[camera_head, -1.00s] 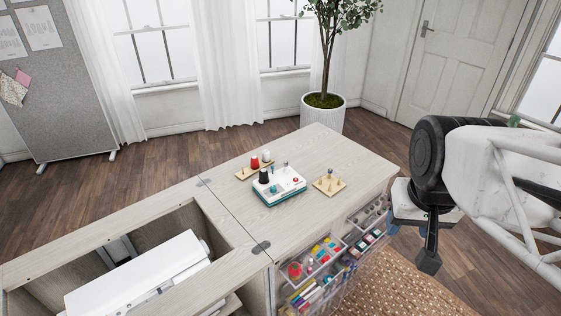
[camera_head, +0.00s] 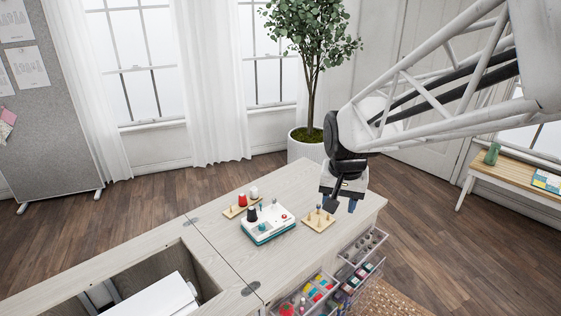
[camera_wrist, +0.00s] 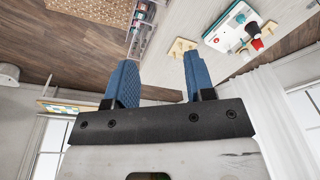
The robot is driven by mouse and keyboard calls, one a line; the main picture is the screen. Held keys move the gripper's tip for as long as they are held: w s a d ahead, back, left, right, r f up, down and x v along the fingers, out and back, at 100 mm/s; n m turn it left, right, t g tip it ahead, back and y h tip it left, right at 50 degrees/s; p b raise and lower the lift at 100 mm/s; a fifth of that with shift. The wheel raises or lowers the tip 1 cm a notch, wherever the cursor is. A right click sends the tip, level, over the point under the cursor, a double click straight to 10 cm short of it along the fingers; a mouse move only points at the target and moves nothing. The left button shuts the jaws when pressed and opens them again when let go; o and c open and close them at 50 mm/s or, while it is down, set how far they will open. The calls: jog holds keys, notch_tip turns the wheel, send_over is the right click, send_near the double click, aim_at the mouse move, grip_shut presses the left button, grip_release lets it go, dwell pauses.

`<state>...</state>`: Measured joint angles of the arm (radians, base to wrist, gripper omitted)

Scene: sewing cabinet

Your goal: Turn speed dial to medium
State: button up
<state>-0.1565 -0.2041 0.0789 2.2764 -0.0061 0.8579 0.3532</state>
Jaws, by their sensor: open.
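A white and teal device (camera_head: 268,226) stands on the light wood cabinet top (camera_head: 225,245) in the head view, with a black spool on it and small red marks on its face. It also shows upside down at the upper right of the wrist view (camera_wrist: 226,32). Which of its small parts is the speed dial is too small to tell. My gripper (camera_head: 343,204) hangs at the right end of the cabinet top, right of the device and apart from it. In the wrist view its two blue fingers (camera_wrist: 158,75) are spread with nothing between them.
A wooden peg board (camera_head: 319,220) lies between the device and my gripper. Another board (camera_head: 236,211) with a red and a white spool is behind the device. Clear drawers (camera_head: 362,246) stick out at the front. An open cabinet well (camera_head: 190,258) is at left.

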jog(key=w+a+f+m+g, duration=0.1)
jog(key=w+a+f, duration=0.8)
jog(key=w, duration=0.4)
jog(key=m, duration=0.2)
send_near(262, 224)
jog(key=shift+d+f+g, duration=0.25)
jog(key=shift+g, duration=0.05)
jog(key=shift+w+a+f, duration=0.2)
jog(key=shift+a+f, duration=0.2)
jog(key=shift+f, duration=0.05)
jog(key=shift+f, duration=0.1)
jog(key=shift+f, duration=3.8)
grip_shut()
